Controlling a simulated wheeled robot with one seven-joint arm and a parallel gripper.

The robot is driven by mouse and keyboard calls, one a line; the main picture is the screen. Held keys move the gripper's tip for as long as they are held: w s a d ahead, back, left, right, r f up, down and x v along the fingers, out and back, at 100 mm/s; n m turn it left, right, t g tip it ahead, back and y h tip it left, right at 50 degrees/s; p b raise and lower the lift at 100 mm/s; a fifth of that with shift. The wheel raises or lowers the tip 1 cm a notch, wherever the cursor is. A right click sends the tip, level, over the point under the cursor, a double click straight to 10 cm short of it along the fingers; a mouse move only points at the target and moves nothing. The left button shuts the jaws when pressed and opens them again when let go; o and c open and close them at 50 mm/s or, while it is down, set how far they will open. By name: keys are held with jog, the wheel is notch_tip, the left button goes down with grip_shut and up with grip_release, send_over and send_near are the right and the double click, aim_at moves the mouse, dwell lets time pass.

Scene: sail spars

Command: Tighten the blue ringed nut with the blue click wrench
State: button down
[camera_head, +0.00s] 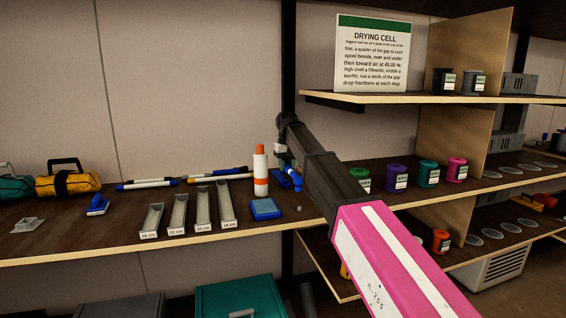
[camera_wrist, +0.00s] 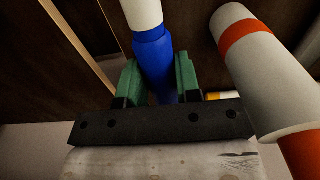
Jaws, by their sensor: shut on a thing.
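My gripper (camera_wrist: 160,78) has green fingers, shut on the blue part of a blue-and-white rod-shaped tool (camera_wrist: 152,48). The tool's white part runs out of the top of the wrist view. It may be the blue click wrench; its working end is out of that view. In the head view my gripper (camera_head: 283,158) is over the shelf just right of the white bottle, partly hidden by my arm. Blue parts (camera_head: 297,181) show beside it there. I cannot make out a blue ringed nut in either view.
A white bottle with orange bands (camera_head: 261,175) stands close beside my gripper, also in the wrist view (camera_wrist: 268,85). A blue pad (camera_head: 264,208), several metal trays (camera_head: 201,210) and white rods (camera_head: 150,184) lie leftward. Coloured pots (camera_head: 429,174) stand to the right. A dark post (camera_head: 288,60) rises behind.

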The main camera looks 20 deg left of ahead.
jog(key=shift+s+d, duration=0.35)
jog(key=shift+s, duration=0.35)
jog(key=shift+f, duration=3.25)
